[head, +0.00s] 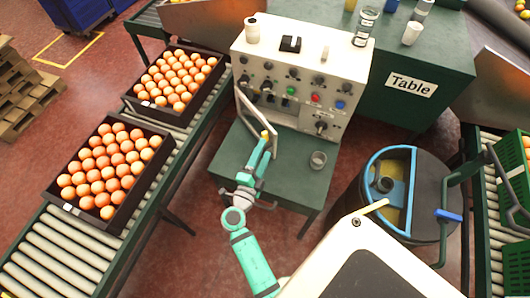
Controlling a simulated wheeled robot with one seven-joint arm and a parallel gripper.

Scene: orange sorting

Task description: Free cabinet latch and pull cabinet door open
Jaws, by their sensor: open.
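The cabinet is a pale control box (297,75) on a green table, with several knobs and coloured buttons on its front. A thin pale frame-like part (241,108) stands out at the front's lower left; I cannot tell whether it is the door or a handle. My teal arm reaches up from below, and my gripper (267,137) is open close to this part's lower right end. Whether it touches it is too small to tell. I cannot make out the latch.
Two crates of oranges (75,212) (134,98) sit on the roller conveyor (65,255) at left. A round dark bin (432,200) with a blue rim stands at right. Cups top the table behind.

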